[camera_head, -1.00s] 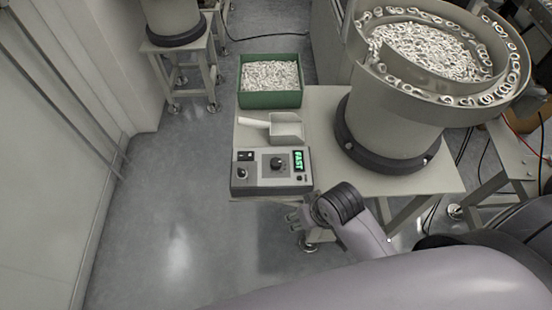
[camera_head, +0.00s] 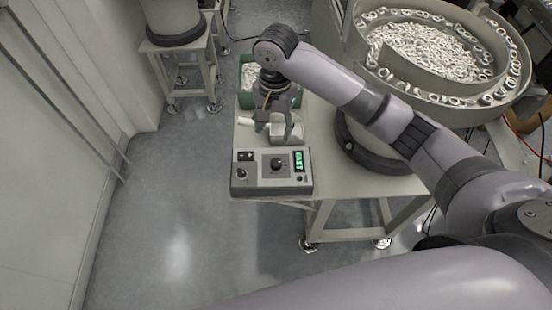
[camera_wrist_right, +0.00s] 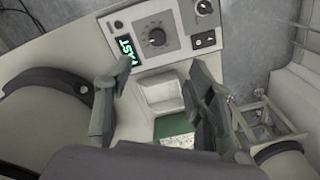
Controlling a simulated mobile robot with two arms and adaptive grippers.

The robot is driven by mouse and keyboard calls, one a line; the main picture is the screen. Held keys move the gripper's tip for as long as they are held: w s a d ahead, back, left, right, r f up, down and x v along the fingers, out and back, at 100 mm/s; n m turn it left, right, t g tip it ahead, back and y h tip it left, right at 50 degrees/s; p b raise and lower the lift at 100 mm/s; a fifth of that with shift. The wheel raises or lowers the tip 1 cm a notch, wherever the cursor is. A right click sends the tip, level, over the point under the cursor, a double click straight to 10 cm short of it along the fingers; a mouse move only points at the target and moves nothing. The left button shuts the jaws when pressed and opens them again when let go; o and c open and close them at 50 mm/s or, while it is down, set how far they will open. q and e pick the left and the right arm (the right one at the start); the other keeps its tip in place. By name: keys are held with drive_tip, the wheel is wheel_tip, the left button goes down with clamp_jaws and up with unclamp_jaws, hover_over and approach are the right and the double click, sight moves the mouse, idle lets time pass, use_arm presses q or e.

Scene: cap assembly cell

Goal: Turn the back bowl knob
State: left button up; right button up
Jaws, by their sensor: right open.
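The grey control box (camera_head: 271,187) sits at the front left of the table. It carries a dark round knob (camera_head: 278,163) with a pointer, beside a green display (camera_head: 299,161) reading FAST, and a smaller knob (camera_head: 242,173) at left. Both knobs also show in the right wrist view, the larger (camera_wrist_right: 157,37) and the smaller (camera_wrist_right: 204,8). I cannot tell which bowl the box belongs to. My right gripper (camera_head: 277,137) is open and empty, over the scoop just behind the box, apart from the knobs. Its two fingers (camera_wrist_right: 160,65) frame the scoop in the wrist view. My left gripper is not in view.
A white scoop (camera_head: 291,131) lies behind the box, and a green bin (camera_head: 245,101) of white parts stands behind it, partly hidden by my arm. A large feeder bowl (camera_head: 505,91) stands at right. Another bowl unit (camera_head: 172,17) stands at the back left. Left floor is clear.

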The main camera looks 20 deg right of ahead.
sight(276, 162)
drive_tip(key=shift+m, duration=0.4)
drive_tip(key=f, duration=0.5)
drive_tip(key=f+p, duration=0.1)
drive_tip(key=f, duration=1)
drive_tip(key=shift+w+d+f, duration=0.25)
drive_tip(key=shift+d+f, duration=0.05)
drive_tip(key=shift+c, duration=0.3)
drive_tip(key=c, duration=1.1)
drive_tip(key=shift+r+p, duration=0.1)
drive_tip(key=shift+p, duration=0.2)
